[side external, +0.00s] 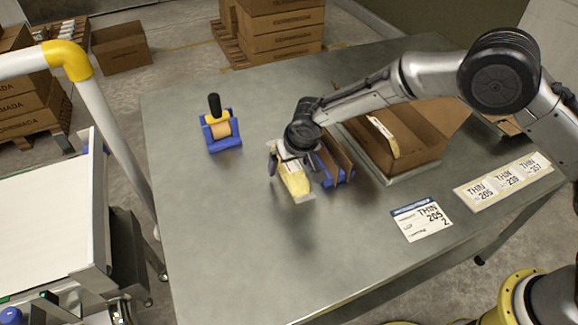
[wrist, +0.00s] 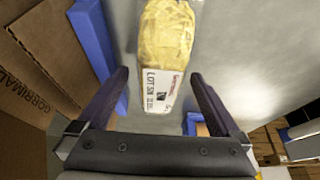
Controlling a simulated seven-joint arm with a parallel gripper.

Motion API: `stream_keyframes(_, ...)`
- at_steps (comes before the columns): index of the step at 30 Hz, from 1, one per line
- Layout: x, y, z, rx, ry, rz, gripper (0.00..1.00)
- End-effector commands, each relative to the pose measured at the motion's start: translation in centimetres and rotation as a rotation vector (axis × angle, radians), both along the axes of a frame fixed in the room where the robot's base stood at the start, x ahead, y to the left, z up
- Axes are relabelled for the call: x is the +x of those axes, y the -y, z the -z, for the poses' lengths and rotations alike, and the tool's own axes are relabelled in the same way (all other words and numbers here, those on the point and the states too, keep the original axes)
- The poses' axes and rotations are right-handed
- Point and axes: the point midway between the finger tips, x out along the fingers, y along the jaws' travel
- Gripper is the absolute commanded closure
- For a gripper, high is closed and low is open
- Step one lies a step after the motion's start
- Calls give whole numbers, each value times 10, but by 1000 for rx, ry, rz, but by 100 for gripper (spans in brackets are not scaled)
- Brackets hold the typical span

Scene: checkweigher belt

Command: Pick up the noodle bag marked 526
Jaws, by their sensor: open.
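A yellow noodle bag with a white label (wrist: 163,55) shows at the top middle of the wrist view. Its label reads LOT and a number starting with 5; the rest is too small to read surely. In the side external view the bag (side external: 294,184) is just below my gripper (side external: 283,160), left of a blue rack. In the wrist view my gripper (wrist: 158,78) is open, with one finger on each side of the label end and gaps between. I cannot tell whether the bag rests flat on the table.
The blue rack (side external: 323,172) stands close at right. Beyond it an open carton (side external: 410,160) holds another bag (side external: 384,136). A printed card (side external: 421,221) and a label strip (side external: 502,181) lie at right. The metal table's (side external: 225,240) front left is clear.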

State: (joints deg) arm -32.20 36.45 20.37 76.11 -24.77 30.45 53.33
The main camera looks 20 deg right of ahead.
Motion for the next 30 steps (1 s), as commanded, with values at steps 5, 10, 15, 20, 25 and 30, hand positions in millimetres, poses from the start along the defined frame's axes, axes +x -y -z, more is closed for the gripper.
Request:
stream_keyframes(5, 3, 0, 6, 1, 1, 0, 0)
stream_keyframes(10, 3, 0, 6, 1, 1, 0, 4)
stream_keyframes(15, 3, 0, 6, 1, 1, 0, 34)
stream_keyframes(20, 2, 0, 6, 0, 1, 0, 63)
stream_keyframes(25, 2, 0, 6, 0, 0, 0, 94)
stream_keyframes(30, 3, -1, 5, 2, 3, 0, 100)
